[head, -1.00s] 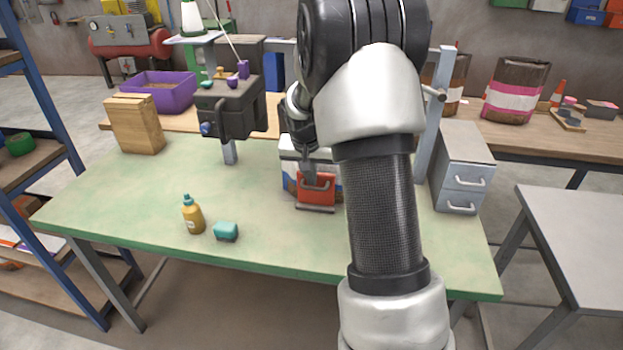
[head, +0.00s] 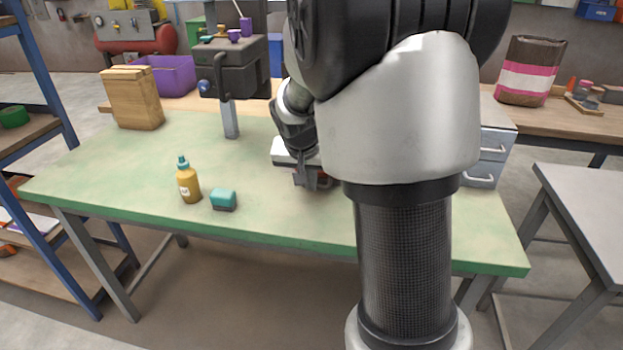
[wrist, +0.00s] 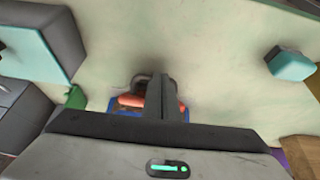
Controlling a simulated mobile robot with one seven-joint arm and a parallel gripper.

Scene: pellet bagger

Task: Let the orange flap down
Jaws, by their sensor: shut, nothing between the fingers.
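The orange flap is mostly hidden behind my gripper and arm in the head view; only a sliver of orange (head: 297,180) shows. In the wrist view part of the orange flap (wrist: 130,100) shows beside my fingers, with a dark grey handle loop (wrist: 141,82) at its edge and blue below it. My gripper (head: 312,180) is shut and empty, low over the bench at the flap. In the wrist view its closed fingers (wrist: 163,90) overlap the flap and lie right beside the handle. I cannot tell whether they touch it, nor the flap's exact angle.
A yellow bottle (head: 188,182) and a teal sponge (head: 223,199) stand on the green bench (head: 130,185), left of my gripper. A grey drawer cabinet (head: 490,155) is on the right, partly behind my arm. The bench's front left is clear.

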